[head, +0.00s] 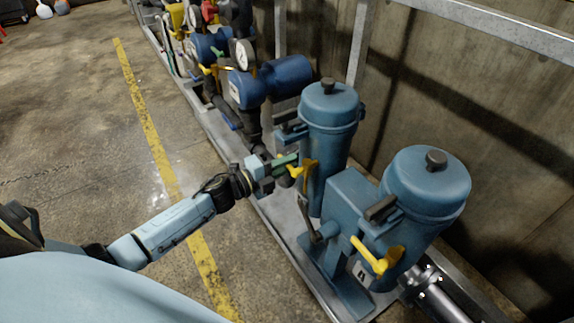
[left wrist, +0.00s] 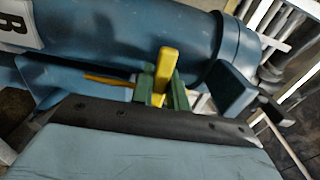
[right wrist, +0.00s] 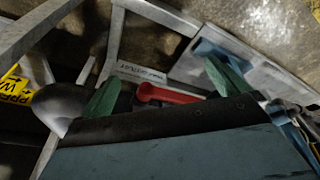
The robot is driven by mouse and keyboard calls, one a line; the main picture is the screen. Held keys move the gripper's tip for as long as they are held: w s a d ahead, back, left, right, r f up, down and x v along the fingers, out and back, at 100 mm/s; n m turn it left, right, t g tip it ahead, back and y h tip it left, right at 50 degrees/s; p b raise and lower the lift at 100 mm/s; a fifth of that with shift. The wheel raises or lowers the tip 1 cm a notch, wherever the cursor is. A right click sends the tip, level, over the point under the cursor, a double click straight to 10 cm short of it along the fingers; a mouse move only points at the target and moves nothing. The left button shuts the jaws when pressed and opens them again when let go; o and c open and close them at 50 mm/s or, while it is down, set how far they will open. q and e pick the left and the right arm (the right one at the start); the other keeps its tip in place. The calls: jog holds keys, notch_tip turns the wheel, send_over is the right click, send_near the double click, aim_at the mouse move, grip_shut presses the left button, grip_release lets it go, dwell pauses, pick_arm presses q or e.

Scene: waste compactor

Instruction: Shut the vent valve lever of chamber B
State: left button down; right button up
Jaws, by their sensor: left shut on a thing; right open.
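Chamber B is the farther blue upright cylinder (head: 328,110) in the head view; part of its letter label (left wrist: 12,22) shows in the left wrist view. Its yellow vent lever (head: 304,172) is on the side facing my left arm. My left gripper (head: 286,163) is shut on this lever. In the left wrist view the yellow lever (left wrist: 165,66) stands up between the green fingers (left wrist: 162,92). My right gripper (right wrist: 165,85) is open, its green fingers wide apart. A red handle (right wrist: 168,95) shows between them, but I cannot tell how far beyond it lies.
Chamber A (head: 428,190) stands nearer, with its own yellow lever (head: 376,257) and a label (head: 361,273). Blue machinery with gauges (head: 270,82) stands farther back. A metal rail (head: 480,25) runs along the wall.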

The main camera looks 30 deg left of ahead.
pick_arm(q)
jog(key=shift+m, duration=0.3)
pick_arm(e)
jog(key=shift+w+d, duration=0.1)
jog(key=shift+d, duration=0.05)
pick_arm(q)
jog(key=c, duration=1.5)
grip_release()
jog(key=shift+c, duration=0.2)
jog(key=shift+o, duration=0.8)
pick_arm(e)
jog(key=shift+s+a, duration=0.2)
jog(key=shift+s, duration=0.05)
pick_arm(q)
jog(key=shift+s+a, duration=0.1)
jog(key=shift+s, duration=0.05)
jog(key=p+v, duration=0.2)
jog(key=v, duration=1.1)
jog(key=shift+p, duration=0.3)
pick_arm(e)
notch_tip(320, 180, down, 6)
jog(key=d, duration=0.3)
jog(key=shift+s+f, duration=0.15)
jog(key=shift+s, duration=0.05)
